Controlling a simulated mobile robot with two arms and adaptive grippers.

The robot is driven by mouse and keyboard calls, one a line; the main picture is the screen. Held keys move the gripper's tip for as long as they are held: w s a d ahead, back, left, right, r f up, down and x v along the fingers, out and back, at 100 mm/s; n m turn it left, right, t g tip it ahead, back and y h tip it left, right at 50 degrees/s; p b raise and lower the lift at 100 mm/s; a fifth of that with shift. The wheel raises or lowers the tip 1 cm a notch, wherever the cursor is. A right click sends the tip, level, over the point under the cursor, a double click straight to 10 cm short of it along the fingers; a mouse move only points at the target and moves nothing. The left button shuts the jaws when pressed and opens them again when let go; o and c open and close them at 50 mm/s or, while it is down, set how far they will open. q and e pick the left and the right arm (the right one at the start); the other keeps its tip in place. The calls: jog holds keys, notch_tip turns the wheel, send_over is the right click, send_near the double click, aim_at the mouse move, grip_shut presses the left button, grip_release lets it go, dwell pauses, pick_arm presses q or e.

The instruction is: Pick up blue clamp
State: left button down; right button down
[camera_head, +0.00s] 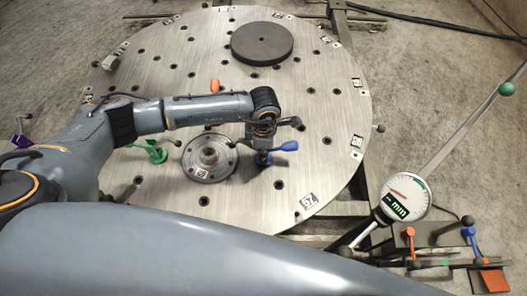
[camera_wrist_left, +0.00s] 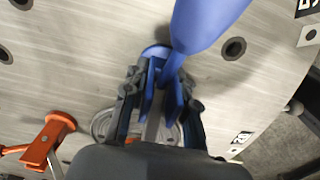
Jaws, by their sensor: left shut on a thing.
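The blue clamp (camera_head: 287,146) stands on the round metal table, right of a flanged hub. Its blue handle points right, and its foot shows below my gripper. My left gripper (camera_head: 264,150) has come down over the clamp and is shut on it. In the left wrist view, the clamp's large blue handle (camera_wrist_left: 205,25) rises past the fingers, and the gripper (camera_wrist_left: 165,85) closes around its narrow part. The exact contact is partly hidden by the dark fingers. I cannot tell whether the clamp is clear of the table. My right gripper is not in view.
The round table (camera_head: 190,45) has many holes. The flanged hub (camera_head: 209,155), a green clamp (camera_head: 153,150) and a dark disc (camera_head: 262,43) are on it. A dial gauge (camera_head: 405,196) and a rack with orange (camera_head: 409,240) and blue (camera_head: 470,235) clamps stand at the lower right.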

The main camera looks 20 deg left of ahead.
pick_arm(q)
jog(key=shift+w+r+b, duration=0.1)
jog(key=shift+r+b, duration=0.2)
jog(key=shift+r, duration=0.25)
jog(key=shift+s+r+b, duration=0.2)
jog(key=shift+r+b, duration=0.25)
jog(key=shift+r, duration=0.75)
jog(key=s+r+b, duration=0.3)
jog(key=s+r, duration=0.6)
jog(key=s, duration=0.4)
jog(key=shift+s+d+r, duration=0.15)
jog(key=shift+s+r, duration=0.1)
jog(key=shift+s, duration=0.15)
jog(key=shift+w, duration=0.1)
